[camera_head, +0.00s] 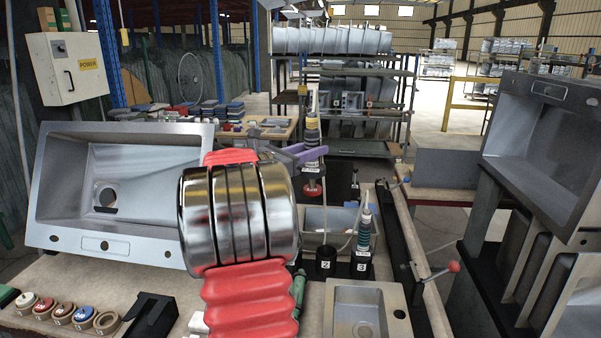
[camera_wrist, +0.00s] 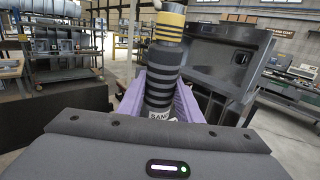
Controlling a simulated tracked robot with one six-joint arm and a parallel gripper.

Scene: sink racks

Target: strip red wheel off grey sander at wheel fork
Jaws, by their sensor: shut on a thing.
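My gripper (camera_head: 312,153), with purple fingers, is shut on the grey sander (camera_head: 312,133) and holds it upright. The sander has black bands and a yellow-banded top. In the wrist view the sander (camera_wrist: 163,65) stands between the purple fingers (camera_wrist: 160,97), with part of a label showing low on it. The red wheel (camera_head: 313,187) is at the sander's lower end in the head view; it is hidden in the wrist view. I cannot clearly identify the wheel fork. My red and chrome arm covers part of the bench.
A black holder marked 2 (camera_head: 326,262) stands beside a banded tool (camera_head: 363,232) in holder 3. Coloured discs on brown rings (camera_head: 62,314) and a black angled block (camera_head: 150,316) lie front left. Sinks stand left (camera_head: 125,235), front (camera_head: 340,322) and right (camera_head: 545,130).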

